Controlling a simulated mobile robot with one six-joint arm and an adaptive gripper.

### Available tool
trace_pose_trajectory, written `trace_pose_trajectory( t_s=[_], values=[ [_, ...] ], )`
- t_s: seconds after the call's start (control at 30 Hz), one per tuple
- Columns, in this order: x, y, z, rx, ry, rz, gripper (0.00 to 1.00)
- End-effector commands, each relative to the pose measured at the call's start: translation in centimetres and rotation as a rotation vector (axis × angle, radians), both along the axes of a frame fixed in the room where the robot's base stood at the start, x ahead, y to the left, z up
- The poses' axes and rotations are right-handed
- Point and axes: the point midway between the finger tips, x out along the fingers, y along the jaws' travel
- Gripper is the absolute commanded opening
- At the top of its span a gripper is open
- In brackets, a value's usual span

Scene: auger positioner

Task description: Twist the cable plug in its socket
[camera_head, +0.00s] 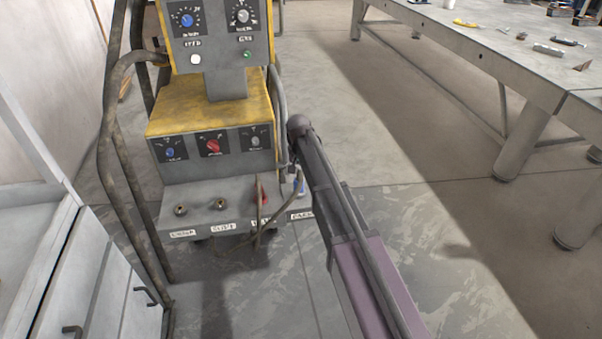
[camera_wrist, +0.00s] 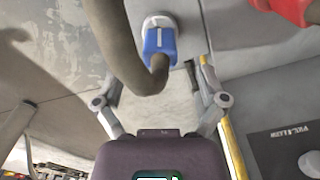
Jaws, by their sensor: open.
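A blue cable plug (camera_wrist: 160,40) with a white mark sits in a pale round socket (camera_wrist: 158,20) in the wrist view. A thick brown cable (camera_wrist: 114,45) bends out of it. In the head view the blue plug (camera_head: 299,187) shows at the right end of the machine's lower front, partly behind the cable. My gripper (camera_wrist: 158,75) is open, with one finger on each side of the plug's cable end. No contact with the plug is clear. In the head view my arm hides most of the gripper.
A red plug (camera_wrist: 292,9) sits beside the blue one; it also shows in the head view (camera_head: 262,194). The yellow and grey machine (camera_head: 210,108) carries knobs, and a thick cable (camera_head: 106,150) hangs at its left. A workbench (camera_head: 490,45) stands at the right. Open floor lies between.

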Motion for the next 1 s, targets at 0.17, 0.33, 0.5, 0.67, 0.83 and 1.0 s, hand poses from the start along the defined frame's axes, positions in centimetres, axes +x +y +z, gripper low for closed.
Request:
trace_pose_trajectory(
  t_s=[0.17, 0.33, 0.5, 0.67, 0.83, 1.0],
  values=[
    [0.0, 0.0, -1.8, 0.000, 0.000, 0.000, 0.91],
    [0.0, 0.1, -3.0, 0.000, 0.000, 0.001, 0.91],
    [0.0, 0.1, -4.3, 0.000, 0.000, 0.001, 0.91],
    [0.0, 0.1, -5.1, 0.000, 0.000, 0.001, 0.91],
    [0.0, 0.1, -5.6, 0.000, 0.000, 0.001, 0.91],
    [0.0, 0.1, -5.7, 0.000, 0.000, 0.001, 0.91]
  ],
)
